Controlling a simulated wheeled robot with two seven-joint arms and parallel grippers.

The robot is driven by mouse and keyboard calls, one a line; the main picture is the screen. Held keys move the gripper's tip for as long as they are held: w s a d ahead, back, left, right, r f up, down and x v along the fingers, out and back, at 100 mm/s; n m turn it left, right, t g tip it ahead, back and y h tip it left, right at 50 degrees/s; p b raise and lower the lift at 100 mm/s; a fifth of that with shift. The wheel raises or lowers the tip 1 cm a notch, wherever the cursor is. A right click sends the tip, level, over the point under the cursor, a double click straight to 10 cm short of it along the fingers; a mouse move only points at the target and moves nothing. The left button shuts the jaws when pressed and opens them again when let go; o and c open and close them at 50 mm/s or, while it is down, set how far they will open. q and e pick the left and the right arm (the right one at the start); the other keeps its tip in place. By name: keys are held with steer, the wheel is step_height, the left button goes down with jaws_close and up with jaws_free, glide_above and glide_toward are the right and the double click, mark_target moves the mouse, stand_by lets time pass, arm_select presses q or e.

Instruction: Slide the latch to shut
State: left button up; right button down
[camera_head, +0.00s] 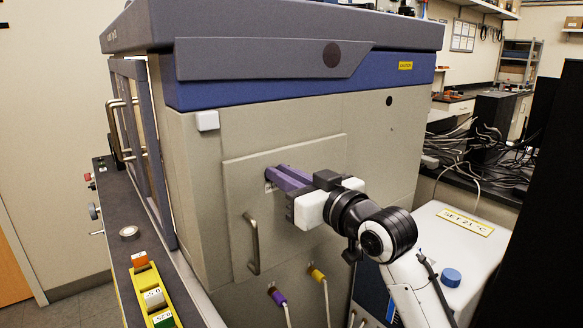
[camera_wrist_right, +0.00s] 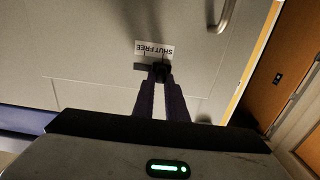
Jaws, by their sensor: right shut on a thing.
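My right gripper (camera_head: 272,178) reaches the beige panel door on the front of the large machine, its purple fingers against the door's upper left. In the right wrist view its fingertips (camera_wrist_right: 162,80) are closed together on a small dark latch knob (camera_wrist_right: 162,70). A dark slot (camera_wrist_right: 141,67) shows to the left of the knob. A white label (camera_wrist_right: 154,48) with the words SHUT and FREE lies just above the slot, upside down in this view. In the head view the fingers hide most of the latch. My left gripper is not in view.
A bent metal handle (camera_head: 252,245) stands out from the door below the latch. Purple (camera_head: 277,297) and yellow (camera_head: 317,274) hose fittings lie lower down. A white box labelled SET 21 °C (camera_head: 465,222) is at right. A yellow block holder (camera_head: 147,287) sits on the ledge at left.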

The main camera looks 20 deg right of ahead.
steer(key=c, duration=1.8)
jaws_free()
steer(key=shift+s+a, duration=0.1)
steer(key=shift+a, duration=0.2)
steer(key=shift+o, duration=0.2)
steer(key=shift+d, duration=0.15)
steer(key=b+v, duration=0.1)
steer(key=v, duration=0.9)
steer(key=shift+s, duration=0.1)
